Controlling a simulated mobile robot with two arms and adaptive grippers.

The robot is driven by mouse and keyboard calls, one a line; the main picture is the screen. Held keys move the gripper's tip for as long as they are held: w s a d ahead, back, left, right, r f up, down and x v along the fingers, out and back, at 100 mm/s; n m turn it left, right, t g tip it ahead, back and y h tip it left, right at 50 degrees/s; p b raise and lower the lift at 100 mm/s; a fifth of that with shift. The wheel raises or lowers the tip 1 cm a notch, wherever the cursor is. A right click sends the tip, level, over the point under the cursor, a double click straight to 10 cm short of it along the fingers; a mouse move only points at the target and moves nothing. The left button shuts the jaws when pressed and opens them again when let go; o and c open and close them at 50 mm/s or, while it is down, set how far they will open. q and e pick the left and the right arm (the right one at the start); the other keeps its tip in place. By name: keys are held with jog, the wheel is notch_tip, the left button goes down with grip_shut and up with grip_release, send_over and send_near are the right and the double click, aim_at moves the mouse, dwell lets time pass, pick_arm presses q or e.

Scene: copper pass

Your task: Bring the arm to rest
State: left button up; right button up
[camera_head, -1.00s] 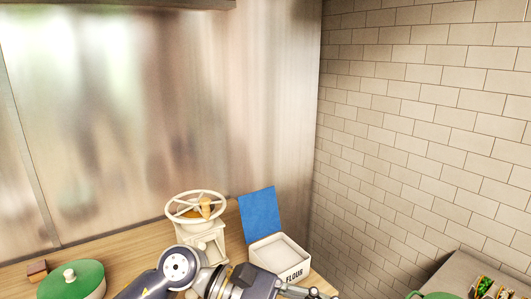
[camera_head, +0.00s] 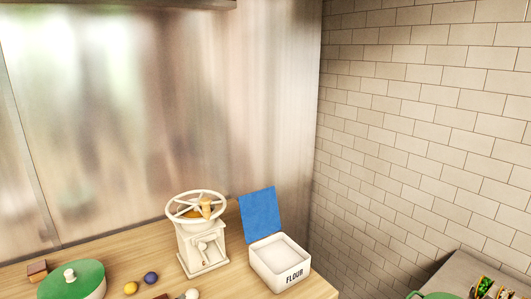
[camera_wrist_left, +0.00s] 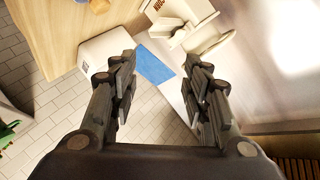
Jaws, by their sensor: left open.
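My left gripper (camera_wrist_left: 160,90) shows in the left wrist view with its two dark fingers spread apart and nothing between them. Beyond the fingers in that view are the white flour box (camera_wrist_left: 104,50), its blue lid (camera_wrist_left: 154,66) and part of the cream grinder (camera_wrist_left: 185,20). No arm or gripper of mine shows in the head view. My right gripper is in neither current view.
In the head view, the cream hand-wheel grinder (camera_head: 201,249) stands beside the open flour box (camera_head: 283,276) with its blue lid (camera_head: 261,215) raised. A green-lidded pot (camera_head: 72,281), a yellow ball (camera_head: 130,288) and a dark blue ball (camera_head: 151,278) are at left. A tiled wall (camera_head: 430,150) bounds the right.

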pick_arm(q)
jog(key=s+a+f+n+g, duration=0.2)
jog(key=s+f+n+g, duration=0.2)
jog(key=s+f+g, duration=0.5)
jog(key=s+a+f+n+g, duration=0.25)
jog(key=s+f, duration=0.55)
jog(key=s, duration=0.6)
notch_tip(320, 180, down, 32)
jog(key=s+d+r+g+b, duration=0.1)
jog(key=s+b, duration=0.1)
jog(key=b, duration=0.3)
jog(key=s+a+f+b, duration=0.1)
jog(key=s+f+b, duration=0.1)
jog(key=s+f, duration=0.6)
jog(key=s+a+f+g+b, duration=0.1)
jog(key=s+a+f+b, duration=0.1)
jog(key=s+f, duration=0.6)
notch_tip(320, 180, down, 6)
jog(key=shift+s+r+y+b, duration=0.2)
jog(key=shift+s+y+b, duration=0.15)
jog(key=shift+b, duration=0.15)
